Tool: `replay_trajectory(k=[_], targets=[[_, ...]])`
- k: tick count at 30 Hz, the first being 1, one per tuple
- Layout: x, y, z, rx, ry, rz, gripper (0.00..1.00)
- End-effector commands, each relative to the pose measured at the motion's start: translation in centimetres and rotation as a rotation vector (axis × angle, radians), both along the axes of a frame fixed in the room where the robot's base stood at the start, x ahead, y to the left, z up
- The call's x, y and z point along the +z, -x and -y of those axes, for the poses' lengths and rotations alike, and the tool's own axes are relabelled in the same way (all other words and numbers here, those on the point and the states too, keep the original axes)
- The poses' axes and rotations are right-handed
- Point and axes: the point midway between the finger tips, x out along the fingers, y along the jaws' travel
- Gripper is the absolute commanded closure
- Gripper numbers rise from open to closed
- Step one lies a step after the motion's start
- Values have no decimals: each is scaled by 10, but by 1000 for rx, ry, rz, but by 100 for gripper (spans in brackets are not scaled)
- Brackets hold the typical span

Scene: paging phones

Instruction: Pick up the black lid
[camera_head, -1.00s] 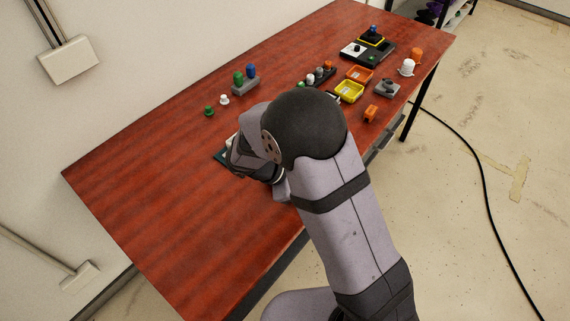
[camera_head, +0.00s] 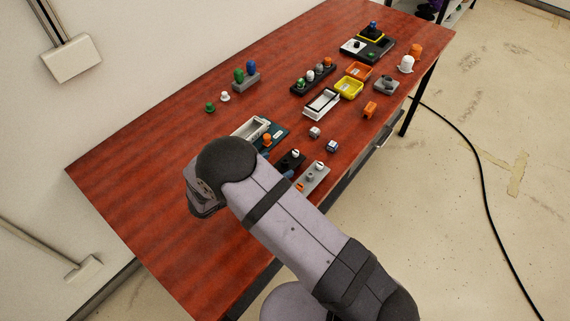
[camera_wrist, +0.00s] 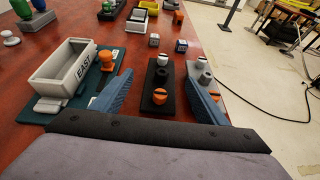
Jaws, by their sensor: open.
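The black lid (camera_wrist: 170,101) appears to be the flat dark plate with a white knob, a dark knob and an orange knob standing in a row on it. It also shows in the head view (camera_head: 289,163), partly behind my arm. My gripper (camera_wrist: 159,76) is open and empty. Its two blue fingers lie to the left and right of the black lid in the wrist view. I cannot tell how far above the table the fingertips are.
A grey plate with knobs (camera_wrist: 204,87) lies close on the right. A white bin marked EAST (camera_wrist: 64,69) and an orange knob (camera_wrist: 106,60) sit on a teal base (camera_wrist: 40,117) on the left. Two small cubes (camera_wrist: 181,46) lie beyond. Bare red table (camera_head: 130,180) lies to the left.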

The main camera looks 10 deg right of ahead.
Motion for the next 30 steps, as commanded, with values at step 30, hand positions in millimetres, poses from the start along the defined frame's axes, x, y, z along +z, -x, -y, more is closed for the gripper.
replay_trajectory(k=[30], targets=[[-21,-31,39,-1,-3,1,40]])
